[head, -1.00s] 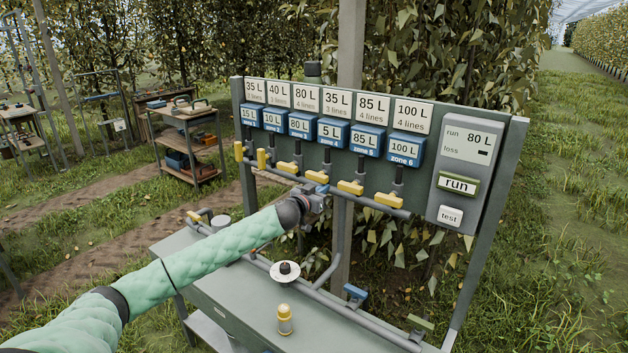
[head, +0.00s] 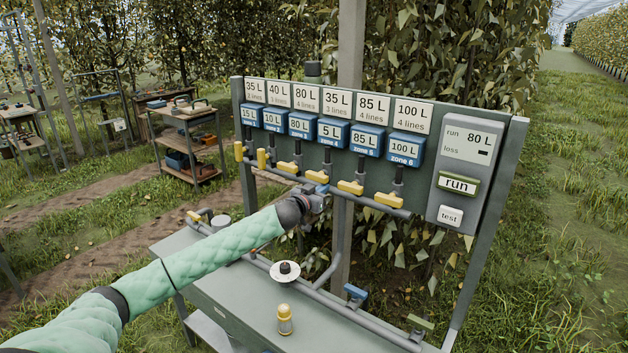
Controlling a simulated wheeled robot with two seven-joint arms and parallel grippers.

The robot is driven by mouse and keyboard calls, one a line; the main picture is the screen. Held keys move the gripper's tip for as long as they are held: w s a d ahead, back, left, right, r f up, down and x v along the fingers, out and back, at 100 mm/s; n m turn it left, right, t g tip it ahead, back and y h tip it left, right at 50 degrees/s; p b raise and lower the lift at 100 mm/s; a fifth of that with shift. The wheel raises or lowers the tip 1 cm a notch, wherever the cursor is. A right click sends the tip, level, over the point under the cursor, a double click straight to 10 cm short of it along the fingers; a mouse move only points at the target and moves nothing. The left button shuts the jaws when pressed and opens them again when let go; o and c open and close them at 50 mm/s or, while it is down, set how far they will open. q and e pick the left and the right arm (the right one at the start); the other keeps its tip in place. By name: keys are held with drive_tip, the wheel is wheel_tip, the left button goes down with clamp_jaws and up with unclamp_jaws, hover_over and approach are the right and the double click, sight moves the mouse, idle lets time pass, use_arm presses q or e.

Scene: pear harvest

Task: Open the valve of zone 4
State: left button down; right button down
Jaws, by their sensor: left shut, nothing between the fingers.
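The valve panel carries a row of blue zone meters. The zone 4 meter (head: 331,132) reads 5 L, under a white card (head: 337,103) reading 35 L, 3 lines. Below it, the yellow zone 4 valve handle (head: 317,176) lies roughly along the grey pipe, like those of zones 3, 5 and 6. My right gripper is out of view.
A control box at the right shows run 80 L, with a run button (head: 457,185) and a test button (head: 451,216). Blue and green levers sit on the lower pipe.

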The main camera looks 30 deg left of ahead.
sight(326, 179)
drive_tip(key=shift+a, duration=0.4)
use_arm(q)
drive_tip(key=shift+r, duration=0.1)
drive_tip(key=shift+d+r+p, duration=0.4)
drive_tip(key=shift+r+p, duration=0.1)
drive_tip(key=shift+d+r, duration=0.1)
drive_tip(key=shift+d+r+p, duration=0.2)
drive_tip(key=shift+r+p, duration=0.4)
drive_tip(key=shift+r, duration=0.1)
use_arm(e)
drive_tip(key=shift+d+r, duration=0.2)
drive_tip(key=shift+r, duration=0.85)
use_arm(q)
drive_tip(key=shift+r, duration=0.1)
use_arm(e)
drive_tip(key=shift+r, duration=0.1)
use_arm(q)
drive_tip(key=shift+r+p, duration=0.55)
drive_tip(key=shift+r, duration=0.15)
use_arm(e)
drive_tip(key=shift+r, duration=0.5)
use_arm(q)
drive_tip(key=shift+a, duration=0.1)
